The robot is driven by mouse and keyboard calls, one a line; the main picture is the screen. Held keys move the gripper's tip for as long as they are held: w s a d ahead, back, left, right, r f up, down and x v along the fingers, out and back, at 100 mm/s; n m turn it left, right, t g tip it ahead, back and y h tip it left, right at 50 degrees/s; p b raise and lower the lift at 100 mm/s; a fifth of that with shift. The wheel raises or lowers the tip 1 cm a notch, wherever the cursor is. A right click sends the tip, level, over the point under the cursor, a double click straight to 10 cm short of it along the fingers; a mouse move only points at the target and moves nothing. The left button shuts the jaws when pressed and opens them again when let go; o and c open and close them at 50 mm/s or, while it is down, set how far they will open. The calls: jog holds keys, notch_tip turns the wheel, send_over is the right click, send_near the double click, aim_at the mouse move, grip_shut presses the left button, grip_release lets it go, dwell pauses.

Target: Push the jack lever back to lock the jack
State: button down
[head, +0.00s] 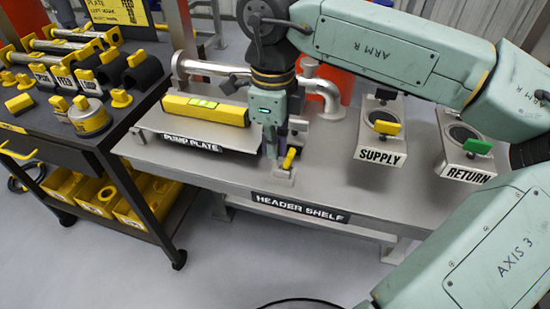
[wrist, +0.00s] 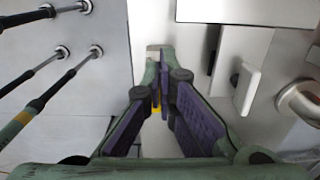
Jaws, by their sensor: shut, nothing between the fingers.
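The jack (head: 284,174) is a small pale block at the front of the header shelf (head: 225,176). Its short yellow lever (head: 290,157) sticks up, tilted. My gripper (head: 275,151) points down just behind and to the left of the lever, very close to it; I cannot tell whether they touch. In the wrist view my gripper (wrist: 161,78) has its purple-padded fingers drawn together at the tips, with nothing held. A small yellow patch (wrist: 157,109), probably the lever, shows between the fingers; the rest is hidden by them.
A yellow spirit level (head: 205,109) lies on the pump plate (head: 150,122), left of my gripper. Silver pipework (head: 322,88) stands behind. The yellow-handled supply valve (head: 386,128) and green-handled return valve (head: 477,147) are at the right. A dark cart (head: 50,145) stands left.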

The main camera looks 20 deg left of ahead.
jog(key=shift+d+r, duration=0.1)
jog(key=shift+r, duration=0.05)
notch_tip(320, 180, up, 7)
jog(key=a+p, duration=0.1)
jog(key=p, duration=0.3)
dwell(0.6)
dwell(0.4)
